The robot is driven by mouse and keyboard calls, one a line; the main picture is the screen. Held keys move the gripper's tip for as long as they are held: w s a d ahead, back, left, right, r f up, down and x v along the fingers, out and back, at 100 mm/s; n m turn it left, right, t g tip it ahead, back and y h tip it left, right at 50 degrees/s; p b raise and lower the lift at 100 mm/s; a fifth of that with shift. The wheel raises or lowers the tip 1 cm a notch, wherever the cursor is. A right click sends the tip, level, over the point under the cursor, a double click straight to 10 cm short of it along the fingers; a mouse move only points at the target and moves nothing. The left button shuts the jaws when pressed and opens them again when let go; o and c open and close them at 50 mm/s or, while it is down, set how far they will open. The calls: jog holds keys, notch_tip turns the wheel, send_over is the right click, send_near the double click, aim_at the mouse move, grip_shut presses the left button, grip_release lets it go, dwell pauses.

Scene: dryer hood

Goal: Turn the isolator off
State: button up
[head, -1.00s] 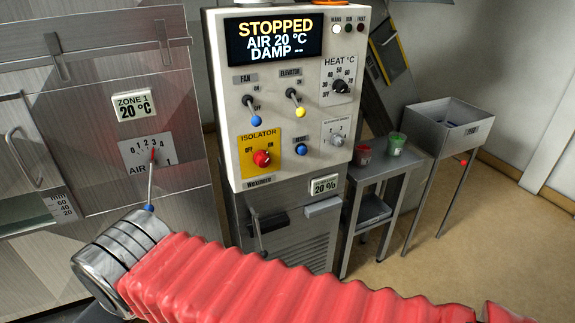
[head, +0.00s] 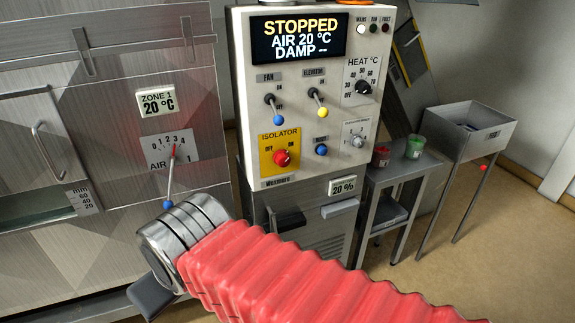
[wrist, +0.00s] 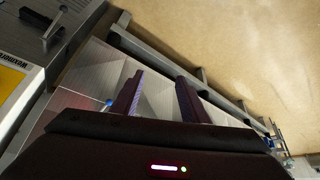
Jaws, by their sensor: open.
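The isolator is a red rotary knob (head: 282,158) on a yellow plate (head: 268,170), low on the left of the white control panel. OFF is printed at its upper left and ON at its upper right. I cannot tell clearly which one the knob points to. The yellow plate edge shows at the far left of the wrist view (wrist: 10,84), without the knob. My gripper (wrist: 158,82) is open and empty, with two dark fingers apart, below and to the right of the plate in that view. In the head view only a dark part of it (head: 150,297) shows below my arm's metal cuff.
Fan (head: 278,118) and elevator (head: 322,110) levers, a blue knob (head: 321,149) and the heat knob (head: 362,88) surround the isolator. Handles (head: 288,220) project below the panel. The air lever (head: 170,185) is near my arm. A side table (head: 405,168) carries red and green pots.

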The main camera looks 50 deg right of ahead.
jog(key=o, duration=0.3)
jog(key=w+d+h, duration=0.1)
jog(key=w+d, duration=0.1)
jog(key=d, duration=0.1)
jog(key=w+d+m+t, duration=0.1)
jog(key=w+d, duration=0.2)
jog(key=w+d+f+m+h, duration=0.1)
jog(key=w+d, duration=0.1)
jog(key=d, duration=0.2)
jog(key=shift+w+d+t+h, duration=0.1)
jog(key=shift+w+t+h, duration=0.2)
jog(key=shift+t, duration=0.1)
jog(key=m+t+h, duration=0.4)
jog(key=t+h, duration=0.2)
jog(key=t, duration=0.2)
send_near(285, 163)
jog(key=v, duration=0.4)
jog(key=shift+s+a, duration=0.2)
jog(key=shift+s, duration=0.05)
jog(key=x, duration=1.3)
jog(key=shift+w+d, duration=0.2)
jog(key=shift+w, duration=0.05)
